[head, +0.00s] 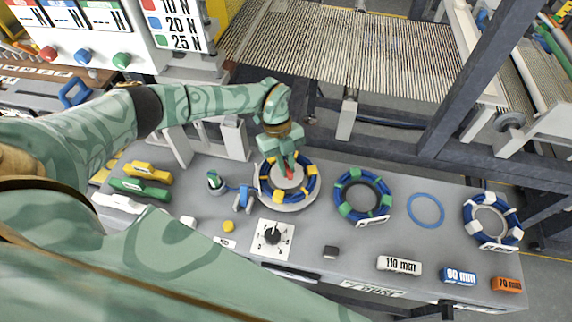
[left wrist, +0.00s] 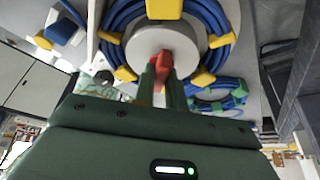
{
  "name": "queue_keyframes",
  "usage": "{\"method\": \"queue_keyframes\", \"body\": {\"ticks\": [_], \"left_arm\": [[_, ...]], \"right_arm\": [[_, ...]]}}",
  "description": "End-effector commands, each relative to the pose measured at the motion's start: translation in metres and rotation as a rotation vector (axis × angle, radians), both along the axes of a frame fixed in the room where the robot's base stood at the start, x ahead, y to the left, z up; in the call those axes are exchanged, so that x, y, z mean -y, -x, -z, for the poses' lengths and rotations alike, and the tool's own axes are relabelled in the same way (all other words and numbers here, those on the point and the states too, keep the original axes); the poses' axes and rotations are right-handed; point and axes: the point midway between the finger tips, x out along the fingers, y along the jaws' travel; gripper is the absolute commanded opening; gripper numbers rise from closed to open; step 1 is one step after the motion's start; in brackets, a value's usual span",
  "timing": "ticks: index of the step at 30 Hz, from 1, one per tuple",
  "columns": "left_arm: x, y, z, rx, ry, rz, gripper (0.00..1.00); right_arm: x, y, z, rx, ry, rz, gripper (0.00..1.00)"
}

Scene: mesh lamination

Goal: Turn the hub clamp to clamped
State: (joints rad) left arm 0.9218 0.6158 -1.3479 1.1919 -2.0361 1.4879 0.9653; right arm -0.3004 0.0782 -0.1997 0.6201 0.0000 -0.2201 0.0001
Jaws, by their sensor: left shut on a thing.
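The hub clamp (head: 289,173) is a small red handle on top of the pale round hub, inside a blue coil (head: 311,184) with yellow clips. It also shows in the left wrist view as a red handle (left wrist: 163,57) at the centre of the pale hub (left wrist: 143,40). My left gripper (head: 286,163) reaches down from above onto the handle. In the left wrist view its fingers (left wrist: 161,78) are closed around the red handle, hiding part of it. I cannot read which setting the clamp points to. My right gripper is not in view.
A blue coil with green clips (head: 344,207) lies right of the hub, then a thin blue ring (head: 426,196) and a coil with white clips (head: 471,228). A black dial on a white plate (head: 272,236) stands in front. A dark frame post (head: 470,85) rises behind.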

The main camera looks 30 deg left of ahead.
Motion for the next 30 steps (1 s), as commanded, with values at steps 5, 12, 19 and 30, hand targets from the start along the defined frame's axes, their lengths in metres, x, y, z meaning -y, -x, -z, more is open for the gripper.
{"method": "queue_keyframes", "body": {"ticks": [5,12,19,30], "left_arm": [[0.001,-0.003,-0.001,0.004,0.0,0.164,0.0],[0.002,-0.003,-0.001,0.005,-0.001,0.381,0.0],[0.002,-0.004,-0.001,0.004,-0.001,0.544,0.0],[0.002,-0.003,-0.001,0.005,0.0,0.679,0.0]], "right_arm": [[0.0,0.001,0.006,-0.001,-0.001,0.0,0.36],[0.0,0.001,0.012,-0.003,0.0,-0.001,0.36],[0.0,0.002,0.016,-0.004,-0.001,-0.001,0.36],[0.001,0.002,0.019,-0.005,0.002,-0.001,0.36]]}}
